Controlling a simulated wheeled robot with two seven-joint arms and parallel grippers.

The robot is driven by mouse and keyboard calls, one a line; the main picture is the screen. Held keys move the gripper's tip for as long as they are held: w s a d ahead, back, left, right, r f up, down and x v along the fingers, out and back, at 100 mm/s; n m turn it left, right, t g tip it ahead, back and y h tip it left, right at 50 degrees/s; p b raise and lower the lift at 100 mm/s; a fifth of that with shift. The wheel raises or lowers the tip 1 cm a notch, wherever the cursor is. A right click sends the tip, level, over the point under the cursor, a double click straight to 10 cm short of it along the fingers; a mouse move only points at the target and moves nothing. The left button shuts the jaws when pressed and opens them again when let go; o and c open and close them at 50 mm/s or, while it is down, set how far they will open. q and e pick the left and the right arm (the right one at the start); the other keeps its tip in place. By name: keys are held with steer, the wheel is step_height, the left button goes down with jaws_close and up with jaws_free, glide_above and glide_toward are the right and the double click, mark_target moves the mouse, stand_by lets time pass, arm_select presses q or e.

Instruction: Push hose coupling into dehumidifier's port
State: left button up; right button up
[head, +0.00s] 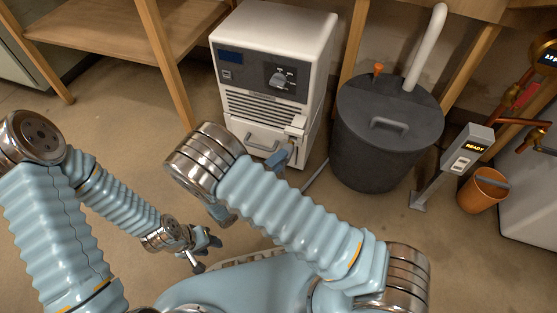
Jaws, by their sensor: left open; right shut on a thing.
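The dehumidifier (264,85) is a white box with a dark front panel, a dial, a vent grille and a lower drawer handle, standing on the floor at the upper middle. A small metallic fitting shows at its lower right front, around the port (297,128). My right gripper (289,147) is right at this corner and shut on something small. I take that to be the hose coupling, mostly hidden by the fingers; I cannot tell if it is in the port. A grey hose (317,176) runs nearby. My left gripper (207,256) is open and empty, low over the floor.
A dark lidded bin (385,140) with a white pipe stands right of the dehumidifier. Further right are a post with a READY display (468,147) and an orange bucket (483,190). Wooden shelving (100,25) is at the back left. Floor left of the dehumidifier is clear.

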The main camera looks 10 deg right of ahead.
mark_target(289, 146)
arm_select(q)
steer(key=shift+r+p, duration=0.35)
steer(key=shift+p, duration=0.05)
stand_by(0.7)
steer(key=shift+r, duration=0.15)
arm_select(e)
steer(key=shift+w+d, duration=0.45)
steer(key=shift+w, duration=0.2)
steer(key=shift+w+d, duration=0.4)
steer(key=shift+w, duration=0.2)
steer(key=o, duration=1.1)
steer(key=shift+o, duration=0.2)
arm_select(q)
steer(key=shift+a, duration=0.15)
